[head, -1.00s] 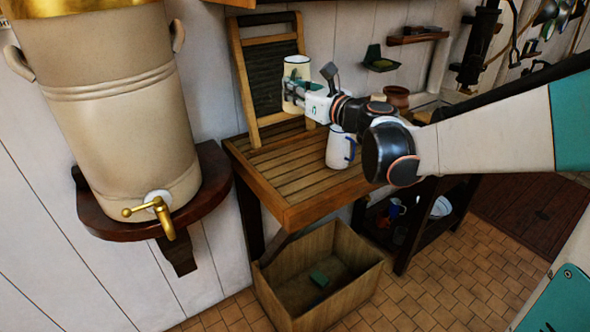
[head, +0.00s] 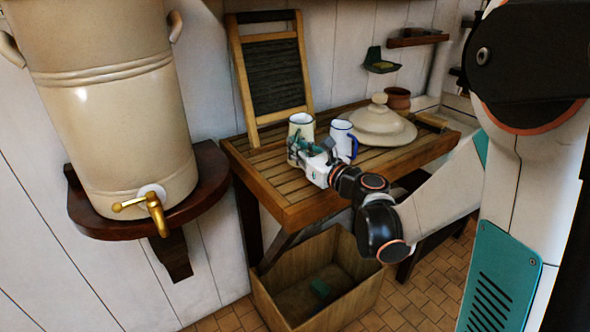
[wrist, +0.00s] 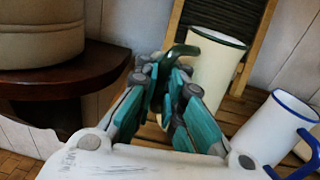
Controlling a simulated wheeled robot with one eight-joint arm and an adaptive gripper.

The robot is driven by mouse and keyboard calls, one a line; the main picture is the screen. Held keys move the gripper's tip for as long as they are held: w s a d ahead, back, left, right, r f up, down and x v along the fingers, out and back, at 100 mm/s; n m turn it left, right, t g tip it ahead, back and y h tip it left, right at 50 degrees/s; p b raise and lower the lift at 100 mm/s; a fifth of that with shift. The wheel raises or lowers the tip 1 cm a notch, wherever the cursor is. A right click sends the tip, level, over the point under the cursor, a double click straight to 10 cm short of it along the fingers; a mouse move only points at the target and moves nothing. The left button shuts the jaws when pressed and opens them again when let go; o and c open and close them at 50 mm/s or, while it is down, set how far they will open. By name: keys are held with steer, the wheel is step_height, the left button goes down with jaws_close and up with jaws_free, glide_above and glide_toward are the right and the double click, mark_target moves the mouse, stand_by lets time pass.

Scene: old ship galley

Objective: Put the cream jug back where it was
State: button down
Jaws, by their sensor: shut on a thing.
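The cream jug (head: 301,126) has a dark green rim and a green handle. It is upright at the slatted wooden worktop (head: 262,168), in front of the washboard, and looks to be at slat height; its base is partly hidden, so contact is not certain. My gripper (head: 303,156) is shut on the jug's handle from the near side. In the wrist view the jug (wrist: 213,68) stands beyond the teal fingers (wrist: 172,92), with the handle between them.
A white mug with a blue rim (head: 342,138) stands close to the right of the jug. A lidded pale dish (head: 378,125) and a brown pot (head: 397,98) are farther right. The washboard (head: 273,75) leans behind. A large crock (head: 115,110) stands left; a wooden crate (head: 318,285) is below.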

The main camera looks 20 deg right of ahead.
steer(key=shift+f+b, duration=0.9)
steer(key=shift+f, duration=1.45)
steer(key=shift+f, duration=0.15)
steer(key=c, duration=1.7)
jaws_free()
steer(key=shift+r, duration=0.25)
steer(key=p+v, duration=0.1)
steer(key=v, duration=1.1)
steer(key=shift+f, duration=0.2)
